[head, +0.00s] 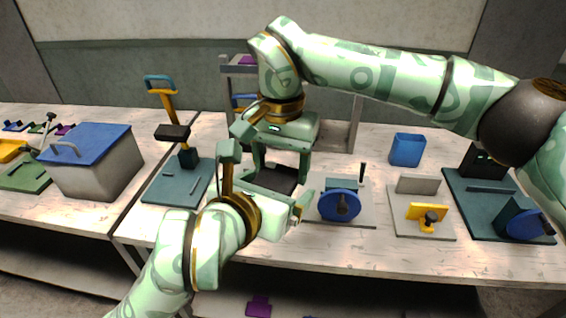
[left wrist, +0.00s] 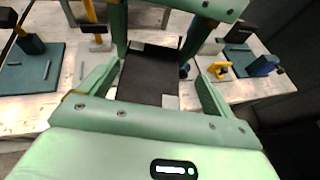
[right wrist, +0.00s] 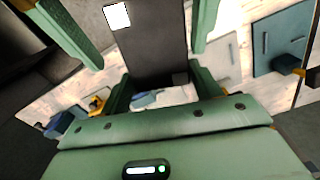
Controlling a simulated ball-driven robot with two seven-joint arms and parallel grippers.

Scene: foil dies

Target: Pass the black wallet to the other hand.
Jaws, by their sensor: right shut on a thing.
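The black wallet (head: 277,177) hangs between my two grippers above the front of the middle table. My right gripper (head: 281,162) comes from above and is shut on the wallet's upper part. My left gripper (head: 264,183) reaches up from below, its fingers apart on either side of the wallet. In the left wrist view the wallet (left wrist: 148,75) lies between the left fingers, with a gap on the right side. The right wrist view shows the wallet (right wrist: 145,40) running from the right gripper toward the left fingers. The wallet's lower end is partly hidden in the head view.
On the table stand a blue-wheeled device (head: 340,205), a yellow-clamp plate (head: 425,222), a blue bin (head: 407,149) and a dark teal press (head: 180,182). A grey box with a blue lid (head: 95,165) is at left. A shelf rack (head: 342,112) stands behind my grippers.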

